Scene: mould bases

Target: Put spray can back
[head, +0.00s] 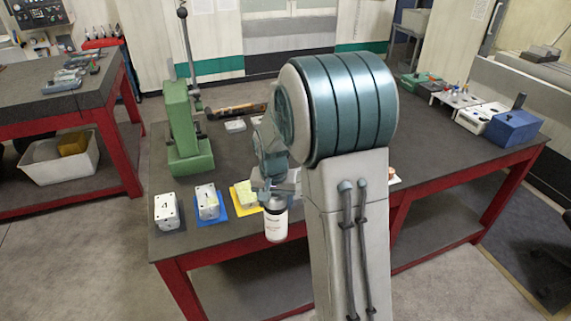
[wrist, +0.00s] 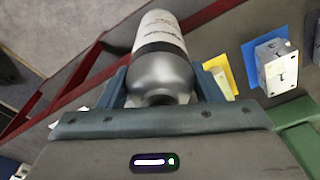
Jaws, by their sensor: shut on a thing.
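The spray can (head: 276,222) is white with a dark band near its top, and it hangs upright at the front edge of the table. In the wrist view the spray can (wrist: 160,62) lies between my fingers, with its silver shoulder closest to the camera. My gripper (head: 275,190) is shut on its upper part; it also shows in the wrist view (wrist: 162,88). The can's lower end appears in front of the red table frame in the head view. Part of my gripper is hidden behind my arm.
A blue box (head: 514,128) sits at the far right. My arm hides the table's middle.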

